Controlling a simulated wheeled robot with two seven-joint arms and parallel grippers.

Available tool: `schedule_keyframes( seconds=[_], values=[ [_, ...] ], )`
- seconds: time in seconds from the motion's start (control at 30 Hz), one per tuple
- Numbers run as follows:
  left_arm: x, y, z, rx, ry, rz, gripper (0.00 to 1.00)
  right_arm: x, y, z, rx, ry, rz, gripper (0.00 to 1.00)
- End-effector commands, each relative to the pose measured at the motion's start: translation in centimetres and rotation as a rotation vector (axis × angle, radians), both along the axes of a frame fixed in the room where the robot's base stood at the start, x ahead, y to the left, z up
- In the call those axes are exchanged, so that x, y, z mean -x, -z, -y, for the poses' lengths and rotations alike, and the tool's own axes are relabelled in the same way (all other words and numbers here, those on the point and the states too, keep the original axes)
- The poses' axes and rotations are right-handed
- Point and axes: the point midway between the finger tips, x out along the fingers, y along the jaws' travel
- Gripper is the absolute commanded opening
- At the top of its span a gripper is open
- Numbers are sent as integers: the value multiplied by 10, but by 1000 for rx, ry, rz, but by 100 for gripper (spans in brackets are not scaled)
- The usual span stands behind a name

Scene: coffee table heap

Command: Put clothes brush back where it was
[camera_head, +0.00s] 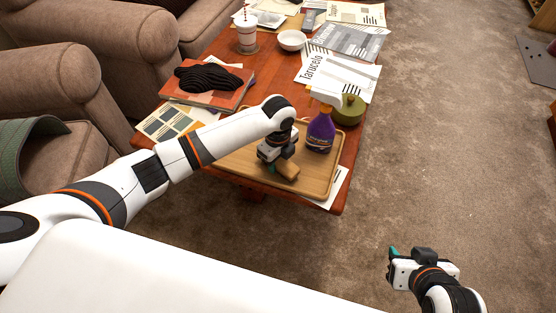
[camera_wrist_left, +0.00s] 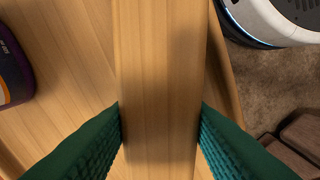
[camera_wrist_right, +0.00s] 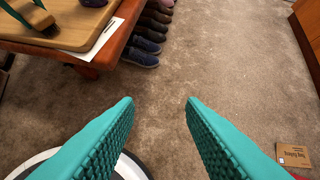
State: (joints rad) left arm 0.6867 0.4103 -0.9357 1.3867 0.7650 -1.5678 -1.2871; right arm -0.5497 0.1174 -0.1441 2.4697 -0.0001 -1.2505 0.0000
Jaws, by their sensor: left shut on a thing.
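The clothes brush (camera_head: 289,172) has a pale wooden back. My left gripper (camera_head: 279,171) is shut on it, over the near part of the wooden tray (camera_head: 319,172). In the left wrist view the brush's wooden back (camera_wrist_left: 158,60) runs between the two green fingers. The brush also shows at the upper left of the right wrist view (camera_wrist_right: 42,24), with dark bristles below. I cannot tell whether it touches the tray. My right gripper (camera_wrist_right: 158,112) is open and empty above the carpet, to the right of the table.
A purple bottle (camera_head: 320,132) stands on the tray, right of my left gripper. A green pot (camera_head: 349,111) is behind it. A dark cloth heap (camera_head: 208,77) lies on books (camera_head: 232,98) at left. Magazines (camera_head: 340,75), a white bowl (camera_head: 292,40) and a cup (camera_head: 246,36) are farther back.

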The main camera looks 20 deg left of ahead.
Motion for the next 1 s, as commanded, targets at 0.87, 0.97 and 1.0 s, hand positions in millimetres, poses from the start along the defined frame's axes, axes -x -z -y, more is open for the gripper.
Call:
schedule_keyframes(
  seconds=[0.87, 0.97, 1.0],
  values=[
    [0, -7, 0, 0, -1, 1, 61, 5, 1, 2, 7, 3, -31, 36],
    [-1, -18, 0, 2, 0, 2, 61, 20, 6, 7, 25, 10, -115, 36],
    [-1, -24, 0, 1, 0, 3, 61, 27, 8, 10, 33, 13, -155, 36]
  ],
)
